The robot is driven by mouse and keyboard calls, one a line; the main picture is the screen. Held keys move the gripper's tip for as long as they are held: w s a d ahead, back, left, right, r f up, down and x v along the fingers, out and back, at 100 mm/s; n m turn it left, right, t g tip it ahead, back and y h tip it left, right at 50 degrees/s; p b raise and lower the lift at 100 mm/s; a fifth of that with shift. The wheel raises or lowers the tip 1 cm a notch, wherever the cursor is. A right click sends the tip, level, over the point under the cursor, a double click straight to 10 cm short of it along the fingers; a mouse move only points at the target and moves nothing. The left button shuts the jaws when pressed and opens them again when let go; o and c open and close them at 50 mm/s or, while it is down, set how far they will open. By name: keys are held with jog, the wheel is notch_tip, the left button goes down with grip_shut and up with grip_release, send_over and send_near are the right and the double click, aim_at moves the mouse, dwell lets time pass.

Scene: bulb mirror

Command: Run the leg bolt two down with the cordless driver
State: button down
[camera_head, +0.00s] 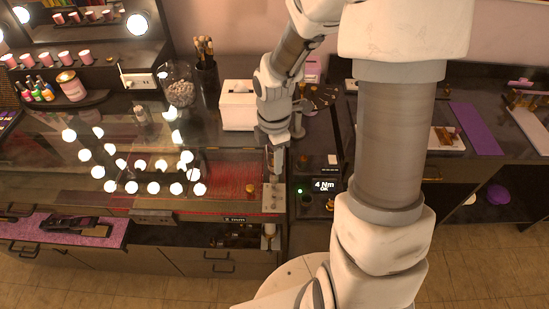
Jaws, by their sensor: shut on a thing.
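My gripper (274,138) is right of the glass counter, pointing down. It is shut on a slim upright tool (276,160), which looks like the cordless driver; my gripper hides its upper part. The tool's lower end is just above or at a small pale plate (273,198) with small dark spots; I cannot tell whether they touch. The leg bolt two is not clearly distinguishable here. A small display (325,186) right of the plate reads "4 Nm OK", with a green light (299,190) beside it.
Lit bulbs (152,187) show across the glass counter (90,150) at left. A white tissue box (237,108), a jar (180,88) and a brush holder (206,76) stand behind. My arm covers the right-centre. A purple mat (474,128) lies on the right counter.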

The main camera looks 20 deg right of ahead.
aim_at(274, 175)
dwell(0.3)
notch_tip(274, 175, down, 6)
jog(key=b, duration=0.4)
jog(key=shift+f+b, duration=0.2)
jog(key=shift+b, duration=0.2)
jog(key=shift+r, duration=0.15)
jog(key=shift+f, duration=0.75)
dwell(1.0)
jog(key=shift+s+f+p, duration=0.1)
jog(key=shift+f+p, duration=0.25)
jog(key=shift+f, duration=0.15)
dwell(1.8)
jog(key=shift+r+p, duration=0.95)
jog(key=shift+p, duration=0.15)
dwell(0.7)
jog(key=shift+r+p, duration=1)
jog(key=shift+r, duration=1.25)
